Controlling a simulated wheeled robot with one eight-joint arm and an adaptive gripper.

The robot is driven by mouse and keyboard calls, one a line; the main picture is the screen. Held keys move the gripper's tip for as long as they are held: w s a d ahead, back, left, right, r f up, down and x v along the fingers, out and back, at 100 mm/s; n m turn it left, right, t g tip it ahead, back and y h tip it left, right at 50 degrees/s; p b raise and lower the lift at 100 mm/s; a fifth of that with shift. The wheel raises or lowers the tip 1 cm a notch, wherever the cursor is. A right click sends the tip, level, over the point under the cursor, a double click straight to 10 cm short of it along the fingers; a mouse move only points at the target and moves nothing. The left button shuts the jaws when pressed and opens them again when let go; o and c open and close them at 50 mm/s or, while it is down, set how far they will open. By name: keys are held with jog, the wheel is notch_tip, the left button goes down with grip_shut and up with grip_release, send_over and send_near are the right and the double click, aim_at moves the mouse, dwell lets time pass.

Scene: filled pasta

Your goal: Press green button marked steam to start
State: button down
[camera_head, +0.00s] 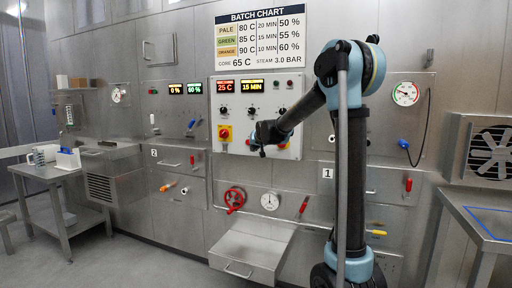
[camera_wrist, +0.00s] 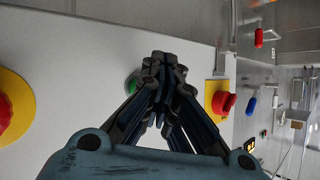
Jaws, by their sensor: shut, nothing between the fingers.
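A green button (camera_wrist: 131,82) on the pale control panel (camera_head: 214,95) shows in the wrist view, partly hidden behind my fingertips. I cannot read a label by it. My gripper (camera_wrist: 163,62) is shut and empty, its tips in front of the panel and overlapping the button's right edge. I cannot tell whether they touch it. In the head view my gripper (camera_head: 258,135) is at the lower middle of the panel and hides the button there.
Displays (camera_head: 252,85) and black knobs are above. A steel tray (camera_head: 240,262) juts out below.

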jog(key=shift+w+d, duration=0.1)
jog(key=shift+w, duration=0.15)
dwell(0.4)
jog(key=shift+w+d, duration=0.1)
jog(key=shift+w, duration=0.05)
jog(key=shift+w+d+r, duration=0.1)
jog(key=shift+w+d, duration=0.05)
jog(key=shift+w, duration=0.2)
dwell(0.9)
dwell(0.4)
jog(key=shift+s+a, duration=0.3)
jog(key=shift+s, duration=0.5)
jog(key=shift+s, duration=0.1)
jog(key=shift+s+a, duration=0.3)
jog(key=shift+s, duration=0.45)
jog(key=shift+s+a, duration=0.3)
jog(key=shift+s, duration=0.45)
jog(key=shift+s+a, duration=0.3)
jog(key=shift+s, duration=0.45)
